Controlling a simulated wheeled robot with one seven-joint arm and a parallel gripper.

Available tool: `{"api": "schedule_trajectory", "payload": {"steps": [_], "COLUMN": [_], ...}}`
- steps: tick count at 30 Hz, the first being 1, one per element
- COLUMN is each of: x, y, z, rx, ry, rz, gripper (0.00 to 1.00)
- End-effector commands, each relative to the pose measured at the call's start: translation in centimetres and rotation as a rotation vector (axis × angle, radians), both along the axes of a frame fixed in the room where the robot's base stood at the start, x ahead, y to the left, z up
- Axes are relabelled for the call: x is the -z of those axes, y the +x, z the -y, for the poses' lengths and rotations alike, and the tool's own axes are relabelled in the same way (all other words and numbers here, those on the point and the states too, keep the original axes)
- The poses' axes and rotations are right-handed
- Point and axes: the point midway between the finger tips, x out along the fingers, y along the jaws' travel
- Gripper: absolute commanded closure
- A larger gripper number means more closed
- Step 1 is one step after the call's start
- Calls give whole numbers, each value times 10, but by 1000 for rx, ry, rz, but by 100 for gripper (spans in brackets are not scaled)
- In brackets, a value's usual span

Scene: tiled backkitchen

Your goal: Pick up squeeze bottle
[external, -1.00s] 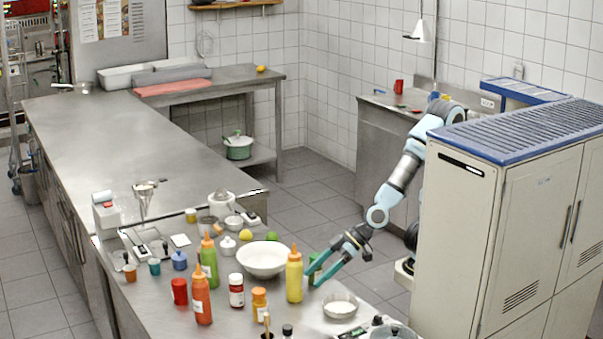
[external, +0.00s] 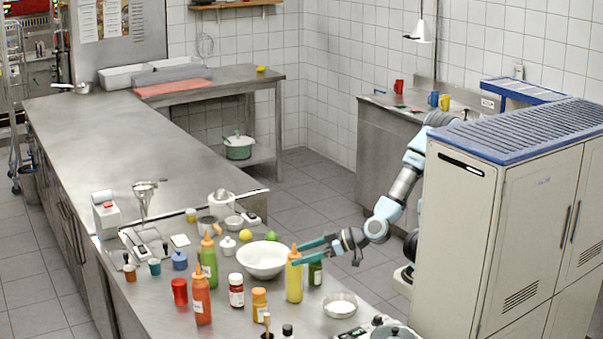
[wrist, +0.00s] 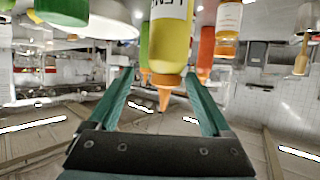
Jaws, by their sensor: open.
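A yellow squeeze bottle (external: 294,281) with an orange nozzle stands upright on the steel counter, to the right of the white bowl. A green squeeze bottle (external: 208,263) and an orange-red squeeze bottle (external: 201,303) stand further left. My gripper (external: 297,253) is open, its fingers level with the top of the yellow bottle. In the wrist view, which looks upside down, the yellow bottle (wrist: 170,45) and its nozzle show between the spread fingertips (wrist: 158,73). I cannot tell whether either finger touches it.
The white bowl (external: 262,272) is left of the yellow bottle. A dark green jar (external: 315,274) stands close on its right, below my fingers. A small dish (external: 340,308) and an orange-capped jar (external: 259,304) are nearby. The counter's far left stretch (external: 110,130) is mostly clear.

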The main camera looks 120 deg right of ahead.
Motion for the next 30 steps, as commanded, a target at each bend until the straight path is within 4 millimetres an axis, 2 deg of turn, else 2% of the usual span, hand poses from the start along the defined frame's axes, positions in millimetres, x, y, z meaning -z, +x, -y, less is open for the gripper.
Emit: {"api": "schedule_trajectory", "payload": {"steps": [5, 13, 23, 30], "x": [6, 21, 22, 22], "y": [10, 40, 45, 45], "z": [5, 22, 26, 26], "rx": [-1, -1, -1, -1], "ry": [1, 2, 1, 1], "rz": [-1, 0, 1, 1], "gripper": [17, 17, 17, 44]}}
